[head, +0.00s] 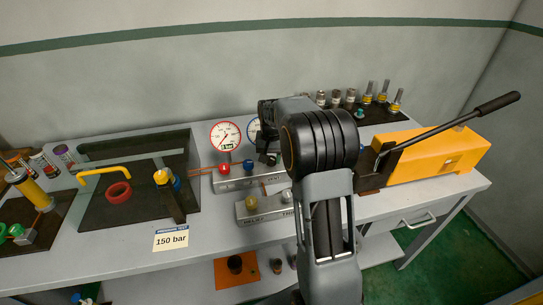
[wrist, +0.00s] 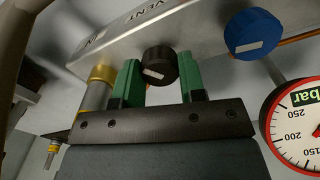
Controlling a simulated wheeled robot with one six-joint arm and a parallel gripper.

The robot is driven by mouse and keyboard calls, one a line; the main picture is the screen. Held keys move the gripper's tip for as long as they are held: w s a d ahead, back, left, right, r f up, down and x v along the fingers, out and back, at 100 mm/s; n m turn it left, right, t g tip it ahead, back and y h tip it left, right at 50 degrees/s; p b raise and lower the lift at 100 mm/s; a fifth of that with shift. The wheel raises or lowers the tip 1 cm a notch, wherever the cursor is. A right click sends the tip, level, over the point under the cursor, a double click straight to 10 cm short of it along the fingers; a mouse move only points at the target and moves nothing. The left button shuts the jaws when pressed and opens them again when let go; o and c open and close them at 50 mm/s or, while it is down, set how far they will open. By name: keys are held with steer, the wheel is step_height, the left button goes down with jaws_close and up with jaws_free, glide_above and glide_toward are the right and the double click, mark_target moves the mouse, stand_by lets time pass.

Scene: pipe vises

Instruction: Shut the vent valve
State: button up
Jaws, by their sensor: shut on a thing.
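The vent valve shows as a round black knob (wrist: 160,66) with a small white mark, on a grey metal block (wrist: 195,22) lettered VENT in the wrist view. My gripper (wrist: 161,82) has its green fingers on both sides of the knob and is shut on it. In the head view my arm hides much of the gripper (head: 268,150), which is at the right end of the rear valve block (head: 235,184). A blue knob (wrist: 252,33) is beside the black one, and a red knob (head: 224,170) is farther left.
Two gauges, one white and red-rimmed (head: 225,136), stand behind the block. A front block with a brass knob (head: 251,202) is close by. A yellow pump (head: 440,155) with a long lever is at right. A dark tray (head: 125,214) is at left.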

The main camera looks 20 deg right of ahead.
mark_target(271, 159)
steer(key=m, duration=0.3)
steer(key=shift+r+m+p, duration=0.1)
steer(key=shift+m+p, duration=0.2)
steer(key=shift+m, duration=1.7)
steer(key=o, duration=0.9)
step_height(271, 159, up, 14)
steer(key=shift+f+p, duration=0.15)
steer(key=shift+p, duration=0.2)
